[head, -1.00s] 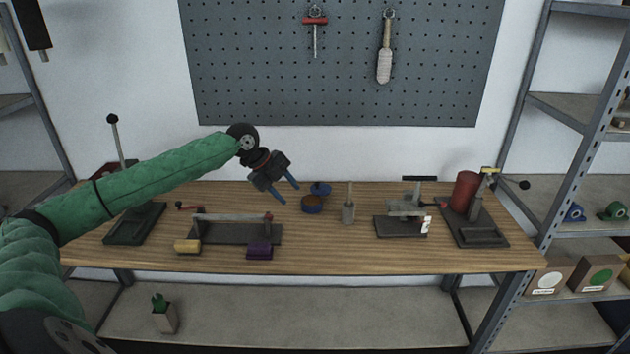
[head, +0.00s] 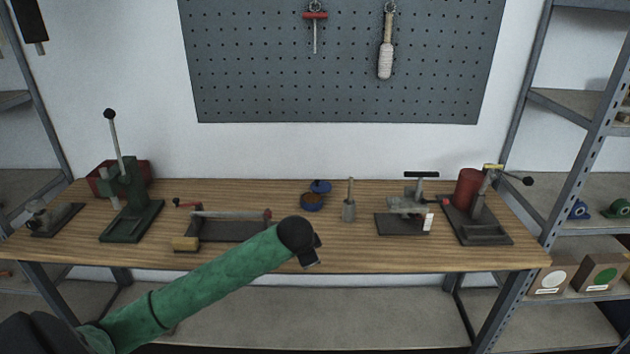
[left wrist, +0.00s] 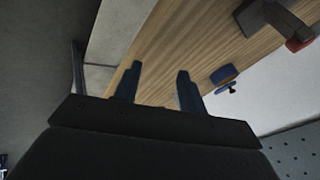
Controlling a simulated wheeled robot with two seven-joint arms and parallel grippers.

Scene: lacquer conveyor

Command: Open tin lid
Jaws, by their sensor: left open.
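The tin (head: 311,202) is a small round blue can with brown contents showing, standing mid-bench. Its blue lid (head: 320,187) stands raised at the tin's back right side. My left gripper (head: 310,258) is at the bench's front edge, in front of the tin and apart from it; its fingers are hard to make out there. The left wrist view shows the two fingers (left wrist: 158,86) spread with nothing between them. A blue piece (left wrist: 223,75) beyond the fingers seems to be the tin or its lid; I cannot tell which. My right gripper is not in view.
A dark-based fixture with a grey bar (head: 225,214) and yellow block (head: 185,243) is left of the tin. A grey cylinder with a rod (head: 349,208) stands close to its right. A clamp fixture (head: 405,220) and red cylinder (head: 467,188) stand farther right. A green lever press (head: 130,205) is left.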

